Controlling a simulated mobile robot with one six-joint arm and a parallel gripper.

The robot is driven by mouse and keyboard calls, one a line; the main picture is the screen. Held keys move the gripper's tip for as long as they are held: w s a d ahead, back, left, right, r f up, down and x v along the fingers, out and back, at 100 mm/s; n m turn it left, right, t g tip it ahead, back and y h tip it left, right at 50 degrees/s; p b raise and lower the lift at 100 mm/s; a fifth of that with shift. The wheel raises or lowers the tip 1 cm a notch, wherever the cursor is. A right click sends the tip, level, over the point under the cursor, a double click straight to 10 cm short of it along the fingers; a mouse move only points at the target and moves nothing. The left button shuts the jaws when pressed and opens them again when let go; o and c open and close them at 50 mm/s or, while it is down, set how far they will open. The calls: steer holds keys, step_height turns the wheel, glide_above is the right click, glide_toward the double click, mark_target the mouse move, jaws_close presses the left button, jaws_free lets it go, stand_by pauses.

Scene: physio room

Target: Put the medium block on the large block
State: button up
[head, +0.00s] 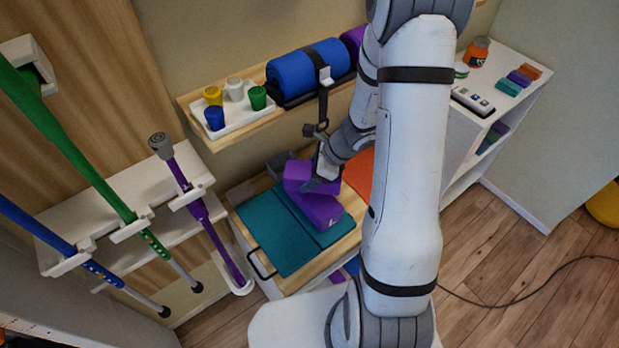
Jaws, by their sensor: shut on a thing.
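A purple block (298,173), by its smaller look the medium one, is in the jaws of my gripper (318,182). A second purple block with a pale mark on its end, the large block (320,210), lies on a teal mat on the low bench. The held block overlaps the back left part of the large block in the picture. I cannot tell whether the two touch. My gripper partly covers both blocks.
The teal mat (275,238) has bare room left of the blocks. Above is a shelf with a blue roll (305,70) and a white tray of cups (237,122). An orange item (358,170) lies right of the blocks. Poles (205,215) hang at the left.

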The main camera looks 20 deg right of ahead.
steer(key=shift+a+f, duration=0.1)
steer(key=shift+f, duration=1.65)
steer(key=shift+w+f, duration=0.1)
steer(key=shift+f, duration=0.05)
steer(key=o, duration=1)
